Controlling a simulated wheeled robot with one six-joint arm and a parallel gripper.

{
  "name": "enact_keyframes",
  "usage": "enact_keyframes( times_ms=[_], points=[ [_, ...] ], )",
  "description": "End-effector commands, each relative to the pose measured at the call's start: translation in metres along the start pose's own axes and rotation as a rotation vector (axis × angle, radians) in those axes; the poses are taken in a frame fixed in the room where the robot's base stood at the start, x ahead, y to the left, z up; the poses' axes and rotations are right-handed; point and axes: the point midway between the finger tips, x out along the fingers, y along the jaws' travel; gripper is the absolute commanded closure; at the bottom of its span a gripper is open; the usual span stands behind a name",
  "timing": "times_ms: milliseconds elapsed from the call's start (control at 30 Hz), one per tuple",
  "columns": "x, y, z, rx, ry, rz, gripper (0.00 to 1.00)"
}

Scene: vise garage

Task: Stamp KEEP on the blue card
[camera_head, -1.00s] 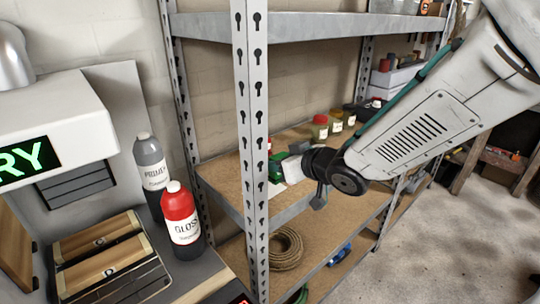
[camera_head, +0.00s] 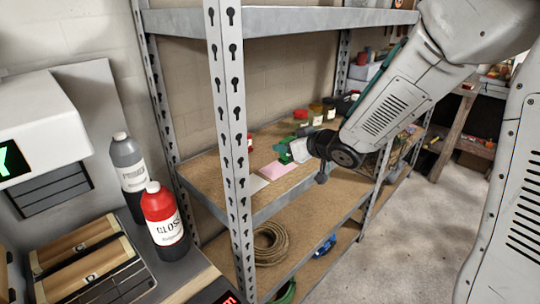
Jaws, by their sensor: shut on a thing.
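My gripper (camera_head: 298,151) is over the middle shelf, at the end of my arm reaching in from the right. It is shut on a small green thing (camera_head: 283,151), perhaps a stamp; its lettering and underside cannot be read. A pink card (camera_head: 278,170) lies flat on the shelf below and slightly left of the green thing. I cannot make out a blue card in this view.
A steel post (camera_head: 230,150) stands left of the gripper. Several small jars (camera_head: 315,114) stand behind it on the shelf. A rope coil (camera_head: 270,244) and a blue object (camera_head: 325,245) lie on the shelf below. Bottles, including a red one (camera_head: 163,215), stand on the left bench.

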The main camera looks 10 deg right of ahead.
Motion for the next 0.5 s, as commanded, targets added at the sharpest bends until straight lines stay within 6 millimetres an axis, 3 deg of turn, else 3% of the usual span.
enact_keyframes(
  times_ms=[33,100,300,400,500],
  points=[
    [0.007,0.023,-0.001,0.000,0.001,0.011,0.68],
    [0.015,0.050,-0.004,-0.005,0.007,0.011,0.68],
    [0.031,0.115,-0.014,-0.024,0.019,-0.015,0.68],
    [0.037,0.132,-0.023,-0.037,0.023,-0.049,0.68],
    [0.041,0.130,-0.036,-0.047,0.029,-0.086,0.68]
  ],
)
